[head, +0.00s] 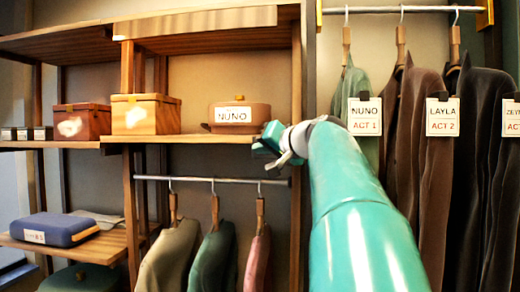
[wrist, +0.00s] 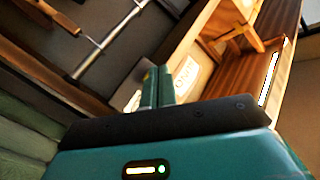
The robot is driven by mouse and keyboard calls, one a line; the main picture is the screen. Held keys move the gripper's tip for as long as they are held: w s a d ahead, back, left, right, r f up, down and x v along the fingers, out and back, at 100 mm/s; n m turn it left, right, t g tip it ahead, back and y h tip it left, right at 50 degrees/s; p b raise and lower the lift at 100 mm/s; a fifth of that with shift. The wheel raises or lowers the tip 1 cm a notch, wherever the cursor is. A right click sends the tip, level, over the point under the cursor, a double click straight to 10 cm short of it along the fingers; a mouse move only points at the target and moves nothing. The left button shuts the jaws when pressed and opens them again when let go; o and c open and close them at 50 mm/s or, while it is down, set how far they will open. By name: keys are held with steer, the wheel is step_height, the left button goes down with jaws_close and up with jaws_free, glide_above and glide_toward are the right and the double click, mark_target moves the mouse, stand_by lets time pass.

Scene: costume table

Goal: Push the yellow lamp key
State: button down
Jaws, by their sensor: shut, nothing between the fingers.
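I cannot make out a yellow lamp key in either view. My gripper (head: 268,141) is at the front of the upper shelf in the head view, just right of and below the round NUNO box. In the wrist view my gripper (wrist: 157,86) shows two green fingers pressed together with nothing between them. A pale label (wrist: 184,76) stands just beyond the fingertips. Whether the fingers touch anything is unclear.
The NUNO box (head: 225,116) and wooden boxes (head: 146,121) stand on the upper shelf (head: 185,139). Jackets hang below it on a rail (head: 228,180). Tagged garments (head: 425,150) hang at right. A blue case (head: 52,229) lies lower left. A lit strip (wrist: 271,76) shows in the wrist view.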

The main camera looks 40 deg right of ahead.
steer(key=shift+s+a, duration=0.9)
steer(key=shift+a, duration=0.3)
steer(key=shift+s+a, duration=0.9)
steer(key=shift+a, duration=0.25)
